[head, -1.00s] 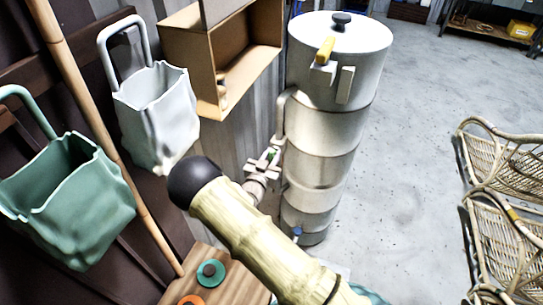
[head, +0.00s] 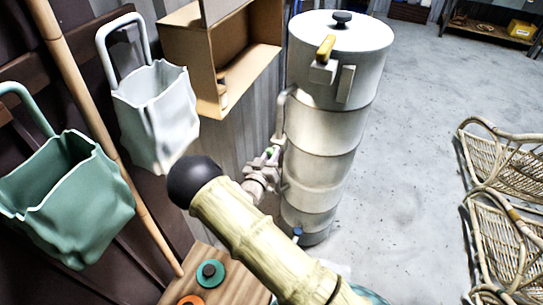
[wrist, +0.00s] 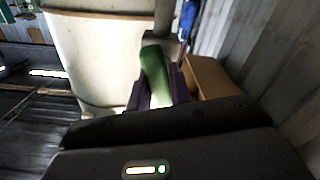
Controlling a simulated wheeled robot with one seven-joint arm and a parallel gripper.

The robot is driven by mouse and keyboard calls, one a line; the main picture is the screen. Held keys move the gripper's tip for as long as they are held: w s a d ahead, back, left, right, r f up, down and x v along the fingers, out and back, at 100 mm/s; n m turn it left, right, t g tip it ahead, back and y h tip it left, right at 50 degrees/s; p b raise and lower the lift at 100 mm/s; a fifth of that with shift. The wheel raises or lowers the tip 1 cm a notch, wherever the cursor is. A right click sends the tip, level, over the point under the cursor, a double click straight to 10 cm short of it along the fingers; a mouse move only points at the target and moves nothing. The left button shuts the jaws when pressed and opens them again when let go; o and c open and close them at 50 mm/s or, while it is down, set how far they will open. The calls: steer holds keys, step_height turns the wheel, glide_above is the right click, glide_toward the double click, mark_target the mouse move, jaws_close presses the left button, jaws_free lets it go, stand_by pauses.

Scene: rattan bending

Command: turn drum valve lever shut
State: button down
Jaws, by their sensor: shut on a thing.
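A tall pale metal drum (head: 322,135) with a lid and black knob stands in the middle of the head view. It also shows in the wrist view (wrist: 95,55). A green lever (wrist: 155,75) stands between the fingers of my gripper in the wrist view. My gripper (head: 267,161) is at the drum's left side, shut on the green lever. Only a small bit of green shows there in the head view. A yellow lever (head: 326,47) sits on a block near the drum's top. A small blue part (head: 297,232) shows low on the drum.
A cardboard box (head: 240,85) is on the wall left of the drum. A white bag (head: 155,115) and a green bag (head: 65,195) hang at left beside a bamboo pole (head: 100,140). Rattan chairs (head: 505,240) stand at right. The floor between is clear.

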steer(key=n, duration=0.3)
steer(key=shift+a+n, duration=0.15)
steer(key=shift+n, duration=0.25)
steer(key=n, duration=0.3)
steer(key=shift+a+f+n, duration=0.1)
steer(key=shift+n, duration=0.2)
steer(key=n, duration=0.6)
steer(key=shift+f+n, duration=0.25)
steer(key=shift+n, duration=0.05)
steer(key=shift+a, duration=0.1)
steer(key=c, duration=1.3)
jaws_free()
steer(key=b+v, duration=0.1)
steer(key=v, duration=1.6)
steer(key=shift+s, duration=0.15)
